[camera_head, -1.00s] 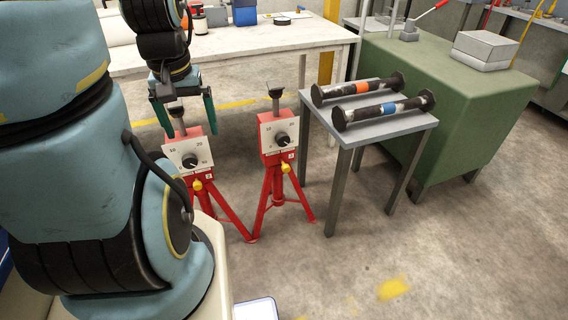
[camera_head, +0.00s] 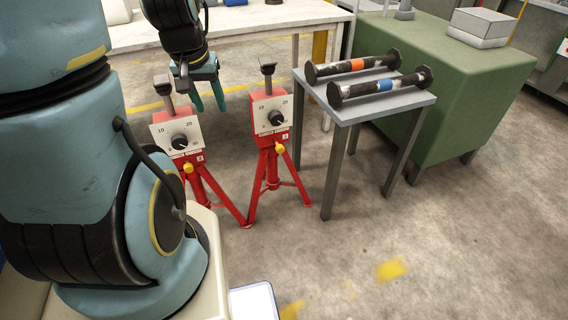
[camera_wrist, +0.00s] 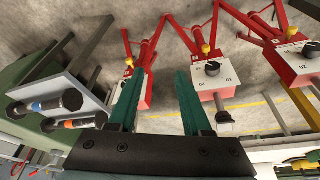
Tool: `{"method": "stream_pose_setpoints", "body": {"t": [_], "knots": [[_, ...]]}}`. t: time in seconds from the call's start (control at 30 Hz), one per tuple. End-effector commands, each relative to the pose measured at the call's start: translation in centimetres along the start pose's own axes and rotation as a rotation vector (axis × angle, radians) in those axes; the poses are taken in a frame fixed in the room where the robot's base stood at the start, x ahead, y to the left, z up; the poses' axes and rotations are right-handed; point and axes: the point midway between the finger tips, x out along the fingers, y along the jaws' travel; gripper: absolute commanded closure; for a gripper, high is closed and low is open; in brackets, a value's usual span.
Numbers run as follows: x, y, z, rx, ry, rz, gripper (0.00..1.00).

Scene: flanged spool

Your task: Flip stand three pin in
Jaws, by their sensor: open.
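Two red tripod stands show in the head view, a left stand (camera_head: 178,132) and a right stand (camera_head: 270,116). Each has a white dial plate with a black knob, a yellow knob (camera_head: 279,149) below it and a dark head on a post. My gripper (camera_head: 209,106) is open and empty, pointing down between and behind their plates. In the wrist view, my gripper's (camera_wrist: 160,88) green fingers are apart. Three stands show there: one partly hidden by the left finger (camera_wrist: 147,96), a middle one (camera_wrist: 212,78) and one at the right edge (camera_wrist: 290,66). I cannot read which is stand three.
A small grey table (camera_head: 385,107) stands right of the stands and holds two flanged spools, one with an orange band (camera_head: 352,66) and one with a blue band (camera_head: 380,87). A green cabinet (camera_head: 465,90) is behind it. A white workbench (camera_head: 260,22) runs behind. The front floor is clear.

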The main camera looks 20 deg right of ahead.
Motion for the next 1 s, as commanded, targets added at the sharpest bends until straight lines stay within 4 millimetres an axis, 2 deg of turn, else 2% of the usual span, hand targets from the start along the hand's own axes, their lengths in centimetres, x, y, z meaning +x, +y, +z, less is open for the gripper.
{"method": "stream_pose_setpoints", "body": {"t": [0.03, 0.4, 0.7, 1.0], "knots": [[3.3, 1.0, -0.3, 0.038, 0.031, 0.005, 0.58], [15.7, 6.7, -5.4, 0.292, 0.297, -0.061, 0.99], [24.6, 10.9, -7.2, 0.495, 0.473, -0.224, 1.0], [32.5, 14.4, -6.8, 0.701, 0.598, -0.476, 1.0]]}}
